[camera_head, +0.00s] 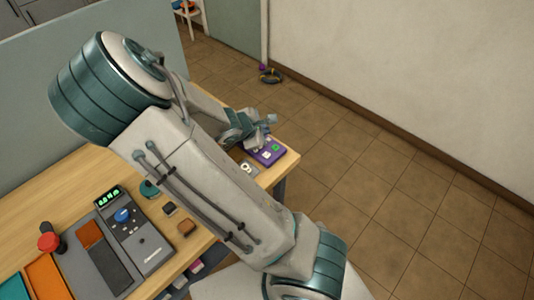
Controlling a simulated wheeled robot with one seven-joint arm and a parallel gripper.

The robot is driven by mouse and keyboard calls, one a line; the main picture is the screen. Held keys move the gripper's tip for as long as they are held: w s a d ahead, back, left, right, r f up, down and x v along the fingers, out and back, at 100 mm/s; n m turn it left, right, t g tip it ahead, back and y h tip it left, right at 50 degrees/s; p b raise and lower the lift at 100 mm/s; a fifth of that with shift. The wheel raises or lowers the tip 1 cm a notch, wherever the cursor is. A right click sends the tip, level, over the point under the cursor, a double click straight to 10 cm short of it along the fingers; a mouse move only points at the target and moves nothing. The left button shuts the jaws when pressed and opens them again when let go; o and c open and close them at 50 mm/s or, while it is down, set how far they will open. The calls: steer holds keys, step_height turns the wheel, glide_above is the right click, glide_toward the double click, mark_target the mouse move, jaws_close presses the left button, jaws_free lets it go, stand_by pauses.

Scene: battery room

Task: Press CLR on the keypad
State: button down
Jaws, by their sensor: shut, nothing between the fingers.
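A purple keypad (279,156) lies near the right end of the wooden table. A green button and some pale buttons show on it, but their labels are too small to read, so I cannot tell which is CLR. My gripper (267,131) is shut and empty. In the picture it is at the keypad's upper left edge and covers part of it. I cannot tell whether it touches the keypad or is above it. My arm hides the table to the left of the keypad.
On the table (68,196) stand a grey device (155,252) with a green display and blue knob, a red knob (49,241), a teal round item (149,189) and small dark and brown blocks (186,228). A grey partition (110,85) stands behind. The tiled floor at right is mostly clear.

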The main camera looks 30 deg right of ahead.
steer(key=b, duration=0.6)
glide_above(264, 157)
step_height(264, 157, down, 7)
steer(key=shift+f, duration=0.15)
steer(key=shift+f+b, duration=0.8)
steer(key=shift+b, duration=0.35)
steer(key=shift+f, duration=0.15)
stand_by(0.7)
steer(key=shift+f+b, duration=0.3)
steer(key=shift+b, duration=0.35)
steer(key=shift+f+b, duration=0.35)
steer(key=shift+b, duration=0.15)
stand_by(0.4)
steer(key=shift+r, duration=0.1)
steer(key=shift+s+r+p, duration=0.1)
steer(key=shift+r+p, duration=0.55)
steer(key=shift+r, duration=0.1)
